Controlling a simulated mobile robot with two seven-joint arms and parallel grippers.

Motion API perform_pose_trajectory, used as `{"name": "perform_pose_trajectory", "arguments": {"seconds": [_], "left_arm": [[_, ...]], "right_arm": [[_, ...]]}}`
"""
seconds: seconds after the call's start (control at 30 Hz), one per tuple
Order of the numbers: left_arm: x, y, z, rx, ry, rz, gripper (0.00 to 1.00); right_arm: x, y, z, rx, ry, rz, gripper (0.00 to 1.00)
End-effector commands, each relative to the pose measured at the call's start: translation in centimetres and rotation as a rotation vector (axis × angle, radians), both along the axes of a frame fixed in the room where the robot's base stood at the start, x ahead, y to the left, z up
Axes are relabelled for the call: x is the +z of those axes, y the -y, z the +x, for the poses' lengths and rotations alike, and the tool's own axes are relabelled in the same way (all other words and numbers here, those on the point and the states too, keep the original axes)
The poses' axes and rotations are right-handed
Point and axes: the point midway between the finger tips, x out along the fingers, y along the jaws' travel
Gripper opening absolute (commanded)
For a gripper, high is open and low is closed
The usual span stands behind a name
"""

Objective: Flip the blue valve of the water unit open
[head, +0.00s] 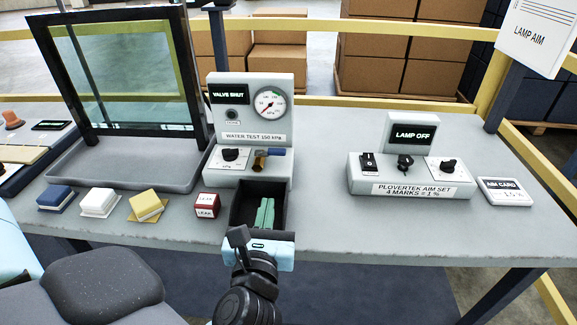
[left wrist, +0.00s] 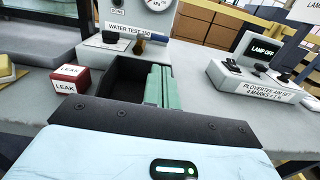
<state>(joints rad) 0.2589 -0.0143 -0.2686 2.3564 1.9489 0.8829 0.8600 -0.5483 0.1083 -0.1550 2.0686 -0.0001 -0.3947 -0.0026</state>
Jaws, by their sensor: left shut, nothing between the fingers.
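The water unit (head: 283,110) stands at the back middle of the table, and its screen reads VALVE SHUT. Its blue valve handle (head: 275,151) lies sideways to the right of a brass body (head: 259,161). In the left wrist view the blue handle (left wrist: 161,40) shows small beyond the fingers. My left gripper (head: 265,202) has its green fingers together, with nothing between them. They point toward the unit, over the black bin in front of it, short of the valve and apart from it. The fingers also show in the left wrist view (left wrist: 161,75). My right gripper is not in view.
The black bin (head: 240,205) sits below the unit. A red-and-white LEAK block (head: 207,205) and several pads (head: 98,202) lie to its left. A framed glass panel (head: 125,85) stands behind the pads. The aim set (head: 410,180) is at right, with clear table between.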

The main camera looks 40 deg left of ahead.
Motion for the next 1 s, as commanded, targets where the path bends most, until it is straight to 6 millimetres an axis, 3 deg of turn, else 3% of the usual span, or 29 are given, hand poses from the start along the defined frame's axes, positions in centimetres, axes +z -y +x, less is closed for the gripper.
{"name": "perform_pose_trajectory", "arguments": {"seconds": [0.53,1.0], "left_arm": [[0.0,-0.4,0.8,0.000,0.004,-0.021,0.00],[0.1,-4.7,7.7,0.000,0.005,-0.018,0.00]], "right_arm": [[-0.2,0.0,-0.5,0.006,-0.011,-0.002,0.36],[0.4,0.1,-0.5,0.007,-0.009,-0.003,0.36]]}}
